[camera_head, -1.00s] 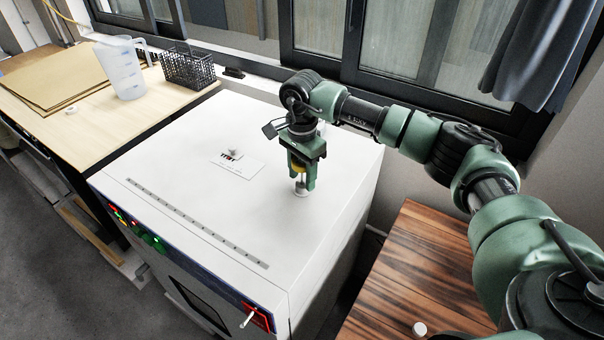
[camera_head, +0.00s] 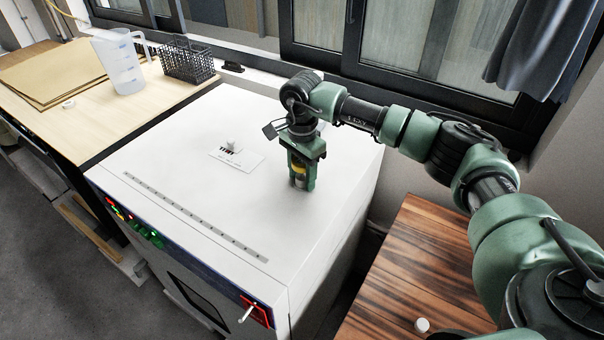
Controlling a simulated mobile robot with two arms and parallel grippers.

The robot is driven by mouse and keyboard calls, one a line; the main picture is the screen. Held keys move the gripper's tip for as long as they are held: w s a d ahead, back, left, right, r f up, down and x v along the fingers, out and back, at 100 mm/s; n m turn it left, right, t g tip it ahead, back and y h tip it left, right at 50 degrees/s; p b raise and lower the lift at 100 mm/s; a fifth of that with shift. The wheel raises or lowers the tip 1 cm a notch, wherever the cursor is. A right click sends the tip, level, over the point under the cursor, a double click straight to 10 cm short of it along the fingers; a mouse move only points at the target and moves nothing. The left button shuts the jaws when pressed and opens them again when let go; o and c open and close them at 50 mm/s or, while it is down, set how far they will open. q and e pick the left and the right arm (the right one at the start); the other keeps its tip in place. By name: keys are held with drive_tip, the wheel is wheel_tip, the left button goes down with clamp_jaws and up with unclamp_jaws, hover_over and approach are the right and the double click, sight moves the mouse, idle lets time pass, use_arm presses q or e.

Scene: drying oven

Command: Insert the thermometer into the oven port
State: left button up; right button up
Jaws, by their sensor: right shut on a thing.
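The white drying oven (camera_head: 190,200) fills the middle of the view. My right gripper (camera_head: 301,186) points straight down at the right part of the oven's top, its fingertips at or just above the surface. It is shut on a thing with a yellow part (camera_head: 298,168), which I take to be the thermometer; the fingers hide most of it. The port under the fingers is hidden, so I cannot tell how deep the thermometer sits. My left gripper is out of view.
A small knob (camera_head: 231,144) and a white label card (camera_head: 246,159) are on the oven top. A beaker (camera_head: 121,65) and a black basket (camera_head: 188,63) stand on the left bench. A wooden table (camera_head: 415,265) is at right, with a small white cap (camera_head: 422,325).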

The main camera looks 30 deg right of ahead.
drive_tip(key=shift+f, duration=0.3)
drive_tip(key=shift+r, duration=0.2)
drive_tip(key=shift+r+p, duration=1.75)
drive_tip(key=shift+r, duration=1.6)
drive_tip(key=shift+b, duration=0.4)
drive_tip(key=shift+f+b, duration=2.55)
drive_tip(key=shift+f, duration=0.95)
drive_tip(key=o, duration=1.4)
drive_tip(key=shift+r+b, duration=0.8)
drive_tip(key=shift+r, duration=3.15)
